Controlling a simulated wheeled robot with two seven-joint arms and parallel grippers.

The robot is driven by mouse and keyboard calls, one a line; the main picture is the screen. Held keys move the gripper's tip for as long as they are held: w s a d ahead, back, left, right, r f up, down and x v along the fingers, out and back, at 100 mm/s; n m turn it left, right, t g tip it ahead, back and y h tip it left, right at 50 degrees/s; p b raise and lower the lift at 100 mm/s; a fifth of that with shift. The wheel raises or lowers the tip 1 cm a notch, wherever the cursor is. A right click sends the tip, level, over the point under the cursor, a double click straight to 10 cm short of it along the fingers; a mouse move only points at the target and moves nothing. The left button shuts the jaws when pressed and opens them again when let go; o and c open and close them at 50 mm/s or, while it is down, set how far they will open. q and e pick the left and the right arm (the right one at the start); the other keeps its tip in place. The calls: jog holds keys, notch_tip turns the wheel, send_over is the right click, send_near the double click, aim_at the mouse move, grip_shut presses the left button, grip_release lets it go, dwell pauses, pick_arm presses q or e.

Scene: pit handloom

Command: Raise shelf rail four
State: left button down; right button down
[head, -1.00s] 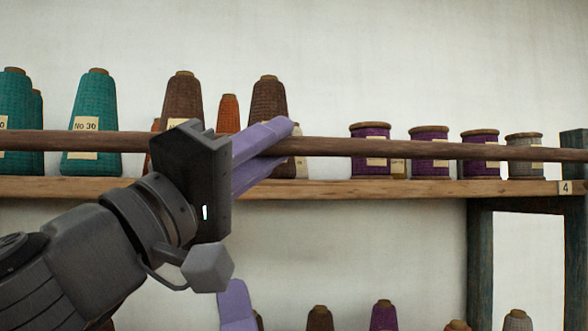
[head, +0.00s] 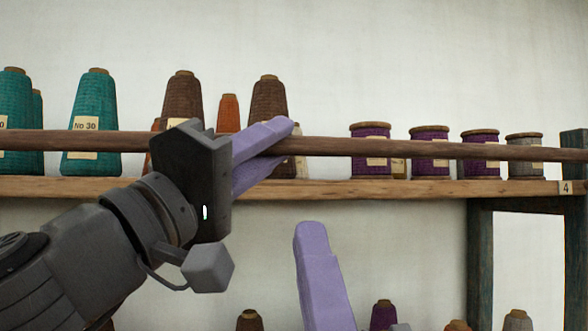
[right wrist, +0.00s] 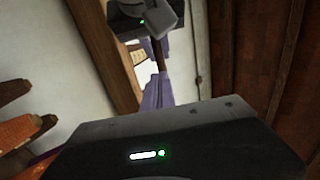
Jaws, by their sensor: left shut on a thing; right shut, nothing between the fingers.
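The shelf rail (head: 400,148) is a long dark brown bar across the head view. It runs in front of the yarn, above the shelf board (head: 380,190) that carries a "4" tag (head: 565,188). Both its ends run out of the picture. My left gripper (head: 284,132) has its lilac fingers shut on the rail, left of the purple spools. My right gripper (head: 311,235) is shut and empty, below the shelf board and apart from the rail. Its lilac fingers also show in the right wrist view (right wrist: 157,93), with my dark left gripper beyond them at the top.
Teal cones (head: 90,115), brown cones (head: 182,100) and purple spools (head: 371,145) stand on the shelf behind the rail. More cones show lower down (head: 383,315). A dark post (head: 480,260) supports the board at right. The wall below the board looks clear.

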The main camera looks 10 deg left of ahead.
aim_at(290, 152)
jog(key=x, duration=1)
jog(key=shift+w+r, duration=0.1)
jog(key=shift+w, duration=0.05)
jog(key=shift+r, duration=0.1)
